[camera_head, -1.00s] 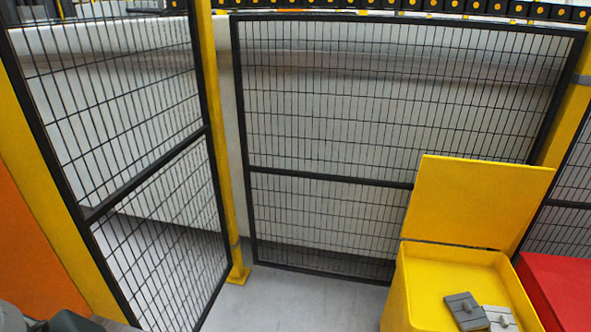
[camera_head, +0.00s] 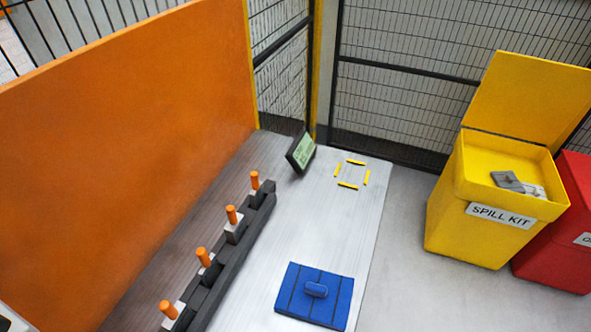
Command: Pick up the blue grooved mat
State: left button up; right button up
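The blue grooved mat (camera_head: 333,307) lies flat on the grey table (camera_head: 352,222), near its right edge at the lower middle of the head view. A small rounded blue handle (camera_head: 316,290) stands up from the middle of the mat. Nothing covers the mat. Neither of my grippers shows in the head view, so their state is hidden.
A dark rack (camera_head: 243,238) with several orange-topped pegs runs along the table left of the mat. An orange panel (camera_head: 130,130) stands behind it. A small screen (camera_head: 301,152) and yellow corner marks (camera_head: 348,185) lie farther back. An open yellow spill kit bin (camera_head: 470,235) and a red bin (camera_head: 560,255) stand right.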

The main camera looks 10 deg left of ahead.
aim_at(319, 297)
jog(key=i+l+u, duration=0.1)
jog(key=l+u, duration=0.2)
jog(key=u, duration=0.2)
jog(key=l+u, duration=0.3)
jog(key=u, duration=0.2)
jog(key=l+u, duration=0.45)
jog(key=k+l+u, duration=0.1)
jog(key=u, duration=0.4)
jog(key=k+l+u, duration=0.15)
jog(key=l+u, duration=0.35)
jog(key=k+l+u, duration=0.1)
jog(key=u, duration=0.4)
jog(key=k, duration=0.05)
